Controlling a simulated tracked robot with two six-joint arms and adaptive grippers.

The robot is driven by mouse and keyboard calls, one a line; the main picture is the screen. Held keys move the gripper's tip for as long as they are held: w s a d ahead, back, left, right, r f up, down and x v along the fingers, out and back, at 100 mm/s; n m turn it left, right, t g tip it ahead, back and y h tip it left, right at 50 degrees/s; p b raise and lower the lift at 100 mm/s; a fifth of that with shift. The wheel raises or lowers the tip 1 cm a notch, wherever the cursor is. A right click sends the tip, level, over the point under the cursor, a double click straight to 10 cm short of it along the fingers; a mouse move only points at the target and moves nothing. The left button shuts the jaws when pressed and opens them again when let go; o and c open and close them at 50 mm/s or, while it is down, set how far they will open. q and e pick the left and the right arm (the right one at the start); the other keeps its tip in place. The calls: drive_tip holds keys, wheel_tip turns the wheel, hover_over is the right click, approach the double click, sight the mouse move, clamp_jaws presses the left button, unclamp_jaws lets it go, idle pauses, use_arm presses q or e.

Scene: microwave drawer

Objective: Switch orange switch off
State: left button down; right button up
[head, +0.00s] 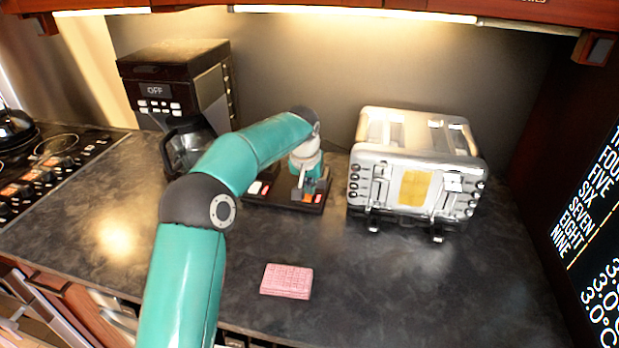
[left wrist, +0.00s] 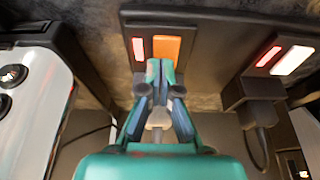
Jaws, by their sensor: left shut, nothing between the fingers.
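The orange switch (left wrist: 167,47) is lit in the left wrist view, with a red light (left wrist: 138,48) beside it, on a black switch board. In the head view, the switch board (head: 283,201) lies on the counter between coffee maker and toaster, and the orange switch (head: 308,198) shows near its right end. My left gripper (left wrist: 153,68) is shut and empty, its fingertips at the near edge of the orange switch; I cannot tell whether they touch it. It points down over the board in the head view (head: 301,184). My right gripper is not in view.
A white switch (left wrist: 292,60) with its own red light is on the same board, above a black plug (left wrist: 250,92). A silver toaster (head: 415,180) stands close on the right, a coffee maker (head: 180,85) on the left. A pink block (head: 287,281) lies on the front counter.

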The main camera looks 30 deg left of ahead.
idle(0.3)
use_arm(q)
drive_tip(key=shift+w+f, duration=0.1)
drive_tip(key=shift+f, duration=0.3)
drive_tip(key=shift+s, duration=0.2)
drive_tip(key=shift+s+d+b, duration=0.25)
drive_tip(key=shift+s+b, duration=0.4)
drive_tip(key=shift+b, duration=0.2)
